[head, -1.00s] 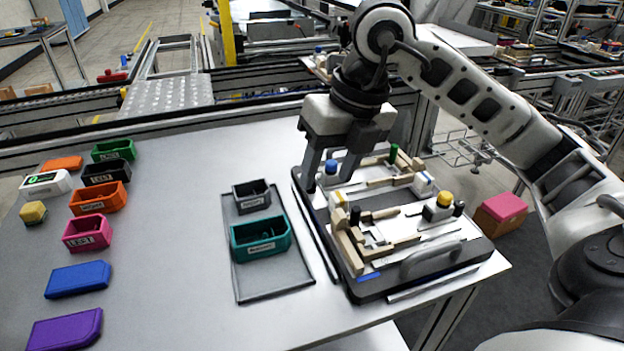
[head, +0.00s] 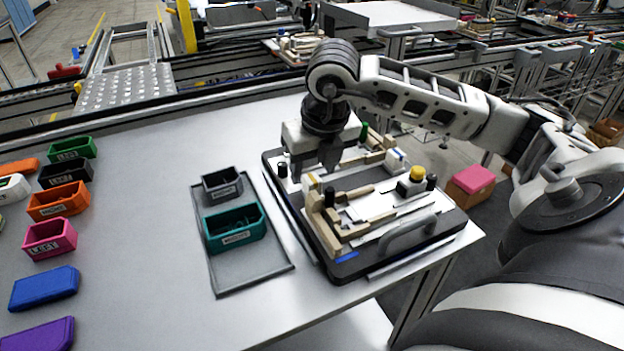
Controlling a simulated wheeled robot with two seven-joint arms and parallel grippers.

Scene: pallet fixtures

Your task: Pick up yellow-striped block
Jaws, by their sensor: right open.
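My right gripper (head: 314,172) points down over the back left part of the pallet fixture (head: 385,238). Its fingers are apart and look empty, low among the fixture's parts. A small pale block with a yellowish mark (head: 312,183) stands just below and between the fingers. It is partly hidden by the gripper, and I cannot tell whether the fingers touch it. It may be the yellow-striped block, but it is too small to be sure. My left gripper is not in view.
A yellow knob (head: 417,174), a black post (head: 283,170) and a handle (head: 408,238) rise from the fixture. Left of it, a grey tray (head: 250,284) carries a dark bin (head: 222,187) and a teal bin (head: 235,240). Coloured bins line the left; the table between is clear.

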